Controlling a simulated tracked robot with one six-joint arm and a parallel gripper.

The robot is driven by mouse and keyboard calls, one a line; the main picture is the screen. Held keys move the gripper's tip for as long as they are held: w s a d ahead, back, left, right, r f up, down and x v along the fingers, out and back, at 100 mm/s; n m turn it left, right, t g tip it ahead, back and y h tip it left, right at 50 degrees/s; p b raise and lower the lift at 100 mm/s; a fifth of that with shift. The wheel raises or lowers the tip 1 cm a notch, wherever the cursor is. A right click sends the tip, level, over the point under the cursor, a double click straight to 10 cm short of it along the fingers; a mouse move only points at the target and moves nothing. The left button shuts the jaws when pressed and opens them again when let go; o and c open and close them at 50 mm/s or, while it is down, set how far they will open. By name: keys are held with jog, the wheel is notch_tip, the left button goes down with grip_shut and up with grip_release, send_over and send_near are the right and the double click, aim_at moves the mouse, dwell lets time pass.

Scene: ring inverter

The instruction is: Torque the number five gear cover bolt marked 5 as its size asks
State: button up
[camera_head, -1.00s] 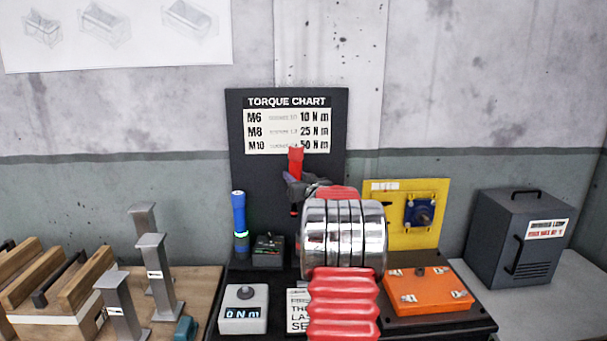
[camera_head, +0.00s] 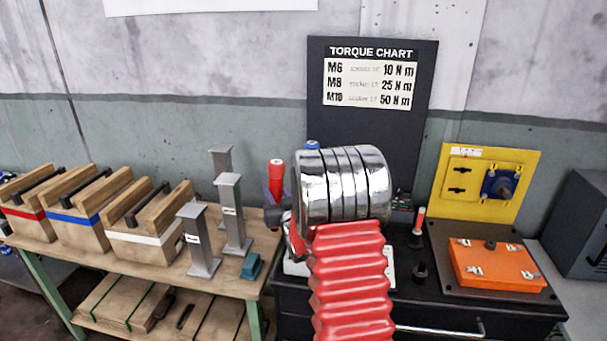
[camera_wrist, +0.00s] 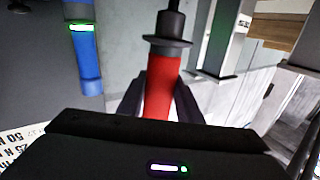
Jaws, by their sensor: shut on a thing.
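My gripper (camera_head: 274,205) is shut on a red-handled tool (camera_head: 277,168), held upright left of my arm, above the gap between the wooden bench and the black bench. In the wrist view the red handle (camera_wrist: 160,88) sits between the two dark fingers, with a black collar and shaft beyond it. The torque chart (camera_head: 370,85) reads M6 10 N m, M8 25 N m, M10 50 N m. An orange cover (camera_head: 497,268) with several fasteners lies on a dark plate at the right. No bolt marked 5 can be read.
Grey metal posts (camera_head: 230,215) and a teal block (camera_head: 251,266) stand close to my gripper on the wooden bench. A blue cylinder with a green ring (camera_wrist: 86,55) shows in the wrist view. A yellow panel (camera_head: 452,210) and a small red-and-white-topped tool (camera_head: 420,222) stand on the black bench.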

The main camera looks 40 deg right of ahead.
jog(key=s+a+f+n+y, duration=0.1)
jog(key=a+f, duration=0.3)
jog(key=a, duration=1.1)
jog(key=s+a+f+n+y, duration=0.1)
jog(key=a+f+n+y, duration=0.1)
jog(key=a, duration=1.4)
jog(key=f+y, duration=0.1)
jog(key=y, duration=0.1)
jog(key=shift+a+f+n+t+y, duration=0.3)
jog(key=shift+f+n, duration=0.1)
